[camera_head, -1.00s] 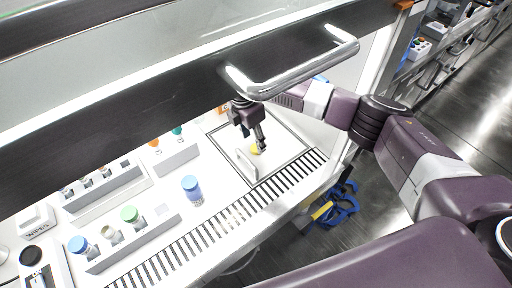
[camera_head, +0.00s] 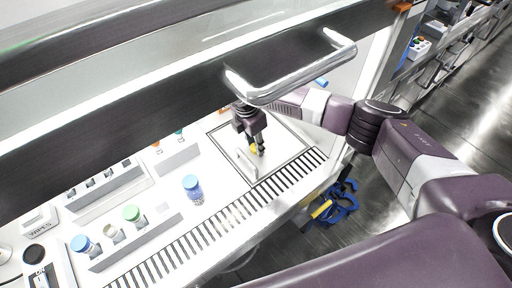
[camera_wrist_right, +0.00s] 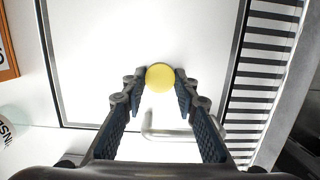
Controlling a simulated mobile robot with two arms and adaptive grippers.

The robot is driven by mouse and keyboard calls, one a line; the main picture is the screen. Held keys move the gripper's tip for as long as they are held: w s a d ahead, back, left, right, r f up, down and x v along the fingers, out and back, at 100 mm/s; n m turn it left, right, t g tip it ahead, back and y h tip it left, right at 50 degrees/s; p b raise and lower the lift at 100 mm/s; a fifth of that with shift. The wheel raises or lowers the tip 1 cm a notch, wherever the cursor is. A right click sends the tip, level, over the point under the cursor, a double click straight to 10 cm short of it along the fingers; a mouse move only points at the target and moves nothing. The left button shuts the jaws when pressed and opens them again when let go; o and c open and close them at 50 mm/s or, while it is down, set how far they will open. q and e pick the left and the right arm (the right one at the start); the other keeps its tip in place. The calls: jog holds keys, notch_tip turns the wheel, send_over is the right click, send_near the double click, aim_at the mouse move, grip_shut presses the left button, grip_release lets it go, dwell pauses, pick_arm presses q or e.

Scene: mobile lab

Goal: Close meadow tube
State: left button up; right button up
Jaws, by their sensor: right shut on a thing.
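My right gripper (camera_head: 257,150) is shut on a small round yellow cap (camera_head: 253,148) over the white square panel. In the right wrist view the yellow cap (camera_wrist_right: 160,77) sits between the two fingertips (camera_wrist_right: 160,82). Whether it touches the panel I cannot tell. In the head view, a tube with no coloured cap (camera_head: 110,233) stands in the front rack, between a blue-capped tube (camera_head: 81,243) and a green-capped tube (camera_head: 131,214). No label shows which tube is the meadow one. My left gripper is out of view.
A larger blue-capped container (camera_head: 193,188) stands alone right of the front rack (camera_head: 140,243). Racks stand behind it. A slotted grille (camera_head: 230,218) runs along the front.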

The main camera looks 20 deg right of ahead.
jog(key=shift+r, duration=0.1)
notch_tip(320, 180, up, 20)
jog(key=b, duration=0.2)
dwell(0.5)
